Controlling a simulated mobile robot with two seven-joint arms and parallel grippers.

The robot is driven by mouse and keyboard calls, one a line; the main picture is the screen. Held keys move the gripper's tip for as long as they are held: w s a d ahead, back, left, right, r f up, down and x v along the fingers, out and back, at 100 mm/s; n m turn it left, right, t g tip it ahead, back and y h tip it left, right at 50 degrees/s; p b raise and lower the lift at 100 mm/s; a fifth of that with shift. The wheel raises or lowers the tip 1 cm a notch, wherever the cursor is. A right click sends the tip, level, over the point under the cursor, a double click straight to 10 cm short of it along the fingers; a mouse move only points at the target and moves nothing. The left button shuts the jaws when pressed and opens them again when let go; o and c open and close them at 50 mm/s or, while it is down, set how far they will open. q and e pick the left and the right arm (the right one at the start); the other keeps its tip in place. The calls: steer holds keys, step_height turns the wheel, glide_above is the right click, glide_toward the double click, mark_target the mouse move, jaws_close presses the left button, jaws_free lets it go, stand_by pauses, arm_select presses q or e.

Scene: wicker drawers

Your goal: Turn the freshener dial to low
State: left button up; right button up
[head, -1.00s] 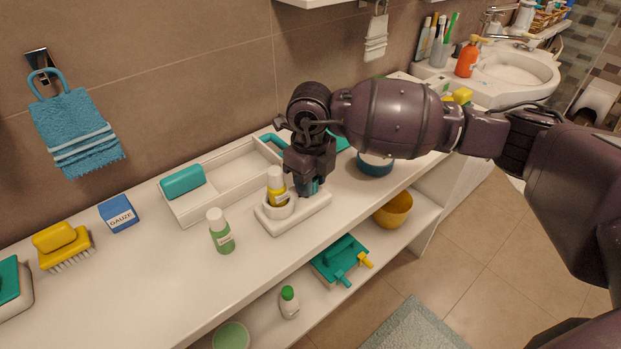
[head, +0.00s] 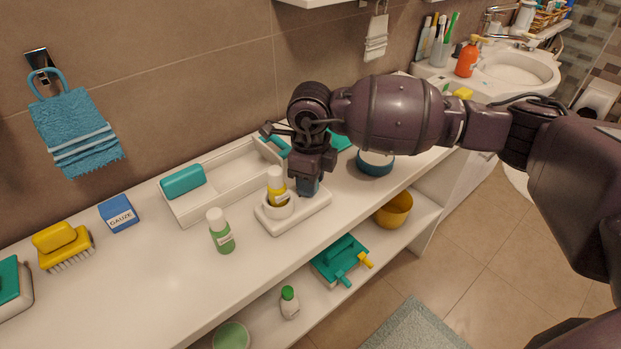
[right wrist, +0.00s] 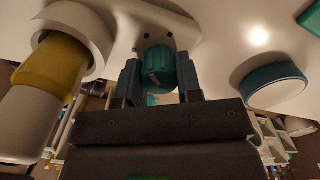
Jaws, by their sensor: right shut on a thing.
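The freshener is a white base (head: 318,204) near the counter's front edge. Its ring-shaped cup (head: 277,206) holds a yellow bottle with a white cap (head: 276,182), which also shows at the left of the right wrist view (right wrist: 50,75). The round teal dial (right wrist: 159,66) sits on the base with a pale line on its face. Small dark dots mark the base around it. My right gripper (right wrist: 159,80) is shut on the dial, one finger on each side. In the head view, my right gripper (head: 308,187) mostly hides the dial. My left gripper is not in view.
A green bottle (head: 222,234) stands just left of the base. A white divided tray (head: 225,183) with a teal block lies behind. A blue-sided round container (head: 374,165) stands to the right. The shelf below holds a yellow bowl (head: 392,211) and a teal dustpan-like item (head: 340,258).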

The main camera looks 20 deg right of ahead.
steer(key=shift+r, duration=0.1)
steer(key=o, duration=0.9)
steer(key=shift+c, duration=0.2)
steer(key=shift+o, duration=0.4)
step_height(320, 180, up, 10)
steer(key=shift+f+p, duration=0.15)
steer(key=shift+p, duration=0.55)
steer(key=shift+r, duration=0.55)
